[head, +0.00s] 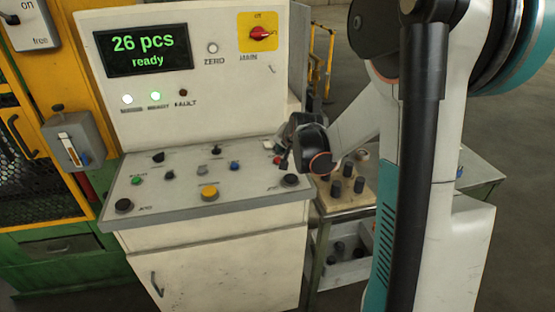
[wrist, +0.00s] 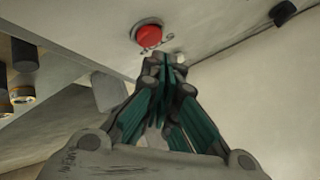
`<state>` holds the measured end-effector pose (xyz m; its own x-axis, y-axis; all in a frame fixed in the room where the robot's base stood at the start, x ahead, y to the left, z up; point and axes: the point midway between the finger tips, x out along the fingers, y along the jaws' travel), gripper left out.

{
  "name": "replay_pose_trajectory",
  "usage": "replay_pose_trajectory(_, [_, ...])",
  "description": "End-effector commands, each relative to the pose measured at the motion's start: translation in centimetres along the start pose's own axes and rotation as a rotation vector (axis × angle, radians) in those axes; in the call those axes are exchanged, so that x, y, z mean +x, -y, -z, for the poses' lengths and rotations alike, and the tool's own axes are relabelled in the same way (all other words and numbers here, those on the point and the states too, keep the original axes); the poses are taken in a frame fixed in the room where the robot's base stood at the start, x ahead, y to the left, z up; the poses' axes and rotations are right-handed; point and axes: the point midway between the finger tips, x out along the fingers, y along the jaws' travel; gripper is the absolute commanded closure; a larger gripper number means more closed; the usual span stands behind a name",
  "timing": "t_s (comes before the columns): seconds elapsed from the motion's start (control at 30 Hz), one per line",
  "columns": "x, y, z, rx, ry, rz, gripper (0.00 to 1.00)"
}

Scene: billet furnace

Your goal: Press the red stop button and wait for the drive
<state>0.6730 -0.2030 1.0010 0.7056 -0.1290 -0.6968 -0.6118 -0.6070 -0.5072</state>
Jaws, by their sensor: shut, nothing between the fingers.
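The red stop button (wrist: 149,36) shows in the wrist view as a round red cap in a grey collar on the pale panel. My gripper (wrist: 163,60) is shut and empty, its fingertips just below and slightly right of the button in that picture. They appear apart from the cap; the exact depth gap is unclear. In the head view my gripper (head: 285,158) is over the right end of the sloping control desk (head: 205,183), and a bit of red (head: 278,160) shows beside it. The display (head: 143,50) reads "26 pcs ready".
Yellow (head: 209,192), green, blue and black controls are on the desk. A red switch (head: 260,34) marked MAIN is at the upper right. White and green lamps are lit; the FAULT lamp (head: 183,92) is dark. A side table (head: 345,190) with dark cylinders stands right.

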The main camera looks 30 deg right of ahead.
Motion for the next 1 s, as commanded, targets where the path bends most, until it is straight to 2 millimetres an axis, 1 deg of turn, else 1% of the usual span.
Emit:
replay_pose_trajectory(0.37, [0.02, -0.01, -0.01, 0.000, 0.000, 0.000, 1.00])
replay_pose_trajectory(0.67, [0.61, -0.46, -0.45, 0.000, 0.000, 0.000, 1.00])
replay_pose_trajectory(1.0, [0.57, -0.43, -0.43, 0.000, 0.000, 0.000, 1.00])
